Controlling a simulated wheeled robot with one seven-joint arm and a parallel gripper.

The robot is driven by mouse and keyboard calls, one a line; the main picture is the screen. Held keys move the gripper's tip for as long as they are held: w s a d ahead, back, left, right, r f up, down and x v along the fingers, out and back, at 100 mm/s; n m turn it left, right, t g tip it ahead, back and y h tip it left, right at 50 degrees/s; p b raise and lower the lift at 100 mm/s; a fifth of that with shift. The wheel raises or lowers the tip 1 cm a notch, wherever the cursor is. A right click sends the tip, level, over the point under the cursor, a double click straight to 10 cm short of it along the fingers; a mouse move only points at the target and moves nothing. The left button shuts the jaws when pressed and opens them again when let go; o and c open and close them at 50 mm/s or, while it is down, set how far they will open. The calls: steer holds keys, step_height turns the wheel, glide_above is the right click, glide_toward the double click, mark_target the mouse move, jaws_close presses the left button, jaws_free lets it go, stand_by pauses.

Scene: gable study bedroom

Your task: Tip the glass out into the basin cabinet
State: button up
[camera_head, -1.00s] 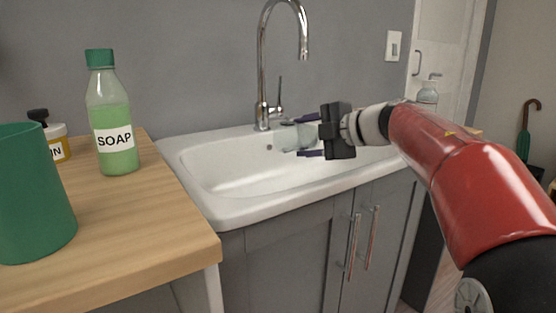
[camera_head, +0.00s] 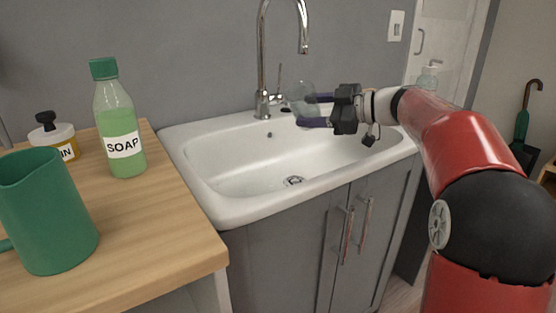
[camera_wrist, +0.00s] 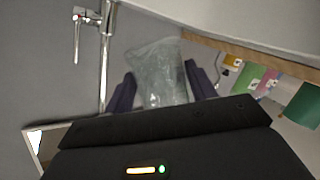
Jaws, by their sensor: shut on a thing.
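My gripper (camera_head: 315,110) is shut on a clear, see-through glass (camera_head: 300,97) above the right back part of the white basin (camera_head: 225,196), just right of the tap. In the wrist view the glass (camera_wrist: 158,72) sits between my two purple fingers (camera_wrist: 160,88). That view is turned over, with the tap's base at the top. The glass is faint, so I cannot tell its exact tilt or whether anything is in it. The basin looks empty, with a drain (camera_head: 294,181) in its floor. It tops the grey basin cabinet (camera_head: 285,240).
A chrome tap (camera_head: 263,60) rises behind the basin, its spout close to the glass. On the wooden counter (camera_head: 165,235) at left stand a green jug (camera_head: 45,215), a soap bottle (camera_head: 122,135) and a small dark-capped bottle (camera_head: 53,137). The basin's left half is clear.

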steer(key=m, duration=0.1)
steer(key=w+d+r+m+y, duration=0.1)
steer(key=shift+w+d+m+g, duration=0.15)
steer(key=shift+w+m+g, duration=0.15)
steer(key=shift+m, duration=0.1)
steer(key=shift+w+d+r+m+y, duration=0.15)
steer(key=shift+r+m+y, duration=0.15)
steer(key=shift+m, duration=0.25)
steer(key=shift+w+d+r+m+y, duration=0.15)
steer(key=shift+r+m+y, duration=0.1)
steer(key=shift+m, duration=0.3)
